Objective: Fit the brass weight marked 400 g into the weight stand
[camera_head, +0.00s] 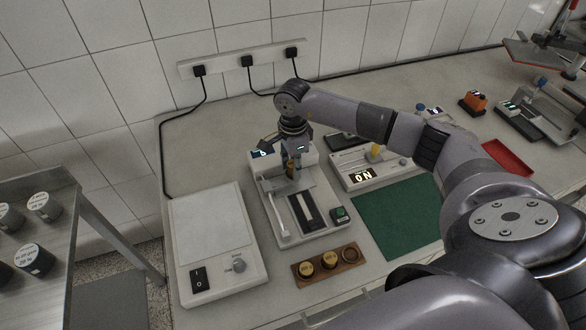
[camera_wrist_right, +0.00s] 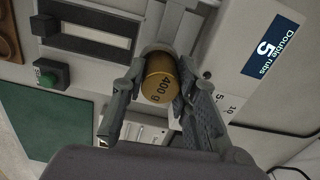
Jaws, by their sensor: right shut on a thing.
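The brass weight marked 400 g (camera_wrist_right: 160,82) is between the fingers of my right gripper (camera_wrist_right: 155,95), its marked end facing the wrist camera. In the head view my right gripper (camera_head: 292,165) points down over the rub tester (camera_head: 270,205), shut on the weight. I cannot tell whether the weight still touches the tester. The wooden weight stand (camera_head: 334,273) lies in front of the tester, with brass weights in its left and middle places and an empty round recess (camera_head: 350,254) at right. Part of the stand shows in the wrist view (camera_wrist_right: 8,40). My left gripper is out of view.
A white hotplate-like unit (camera_head: 215,235) stands left of the tester. A green mat (camera_head: 395,215) lies right of the stand, below my right arm. A unit with a lit display (camera_head: 362,175) stands behind the mat. The tester's green button (camera_head: 340,213) is near the stand.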

